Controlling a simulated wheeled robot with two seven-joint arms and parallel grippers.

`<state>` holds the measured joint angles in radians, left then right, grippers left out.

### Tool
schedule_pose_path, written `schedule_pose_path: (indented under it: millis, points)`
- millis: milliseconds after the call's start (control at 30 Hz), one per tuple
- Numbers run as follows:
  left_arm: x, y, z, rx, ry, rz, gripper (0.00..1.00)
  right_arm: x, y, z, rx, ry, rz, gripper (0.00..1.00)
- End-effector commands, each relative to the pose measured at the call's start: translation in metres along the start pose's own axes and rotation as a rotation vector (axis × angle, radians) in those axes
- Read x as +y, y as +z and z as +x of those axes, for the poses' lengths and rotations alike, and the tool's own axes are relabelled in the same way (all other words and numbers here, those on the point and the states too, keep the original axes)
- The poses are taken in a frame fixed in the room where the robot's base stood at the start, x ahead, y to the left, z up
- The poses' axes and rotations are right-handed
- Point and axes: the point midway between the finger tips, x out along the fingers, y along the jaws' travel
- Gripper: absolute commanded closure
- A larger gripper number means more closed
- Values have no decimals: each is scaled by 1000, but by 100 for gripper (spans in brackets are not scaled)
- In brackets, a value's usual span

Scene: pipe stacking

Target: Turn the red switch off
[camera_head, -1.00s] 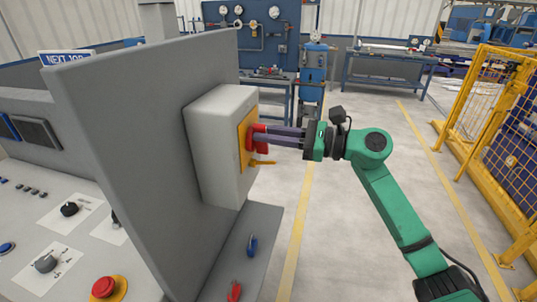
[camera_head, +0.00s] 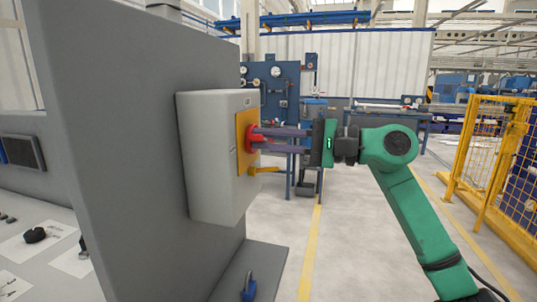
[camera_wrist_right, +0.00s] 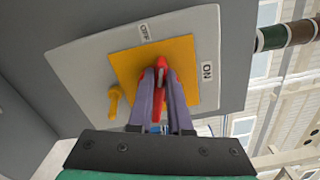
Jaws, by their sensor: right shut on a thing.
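The red switch (camera_head: 249,137) is a rotary handle on a yellow plate (camera_head: 241,160) on the side of a grey box (camera_head: 217,160). My right gripper (camera_head: 258,139) reaches it from the right, its two fingers closed around the red handle. In the right wrist view the fingers flank the red handle (camera_wrist_right: 160,70) on the yellow plate (camera_wrist_right: 184,58). An OFF label (camera_wrist_right: 145,33) sits at the plate's upper edge and an ON label (camera_wrist_right: 207,71) at its right. The fingers partly hide the handle. My left gripper is out of view.
A yellow tab (camera_head: 264,170) sticks out below the switch. The box is fixed to a tall grey panel (camera_head: 120,140). Yellow fencing (camera_head: 490,140) stands at the right, with open floor between.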

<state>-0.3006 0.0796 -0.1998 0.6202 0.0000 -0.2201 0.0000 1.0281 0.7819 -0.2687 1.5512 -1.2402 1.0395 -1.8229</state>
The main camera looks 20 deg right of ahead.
Motion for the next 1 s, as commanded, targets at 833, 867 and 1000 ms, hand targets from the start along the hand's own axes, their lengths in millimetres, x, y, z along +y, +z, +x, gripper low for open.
schedule_pose_path:
  millis: [833,867,1000]
  points:
    - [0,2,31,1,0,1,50,9,-1,1,-2,4,-345,100]
    - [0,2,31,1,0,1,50,9,-1,1,-2,5,-345,100]
    - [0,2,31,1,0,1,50,10,-1,1,-2,5,-345,100]
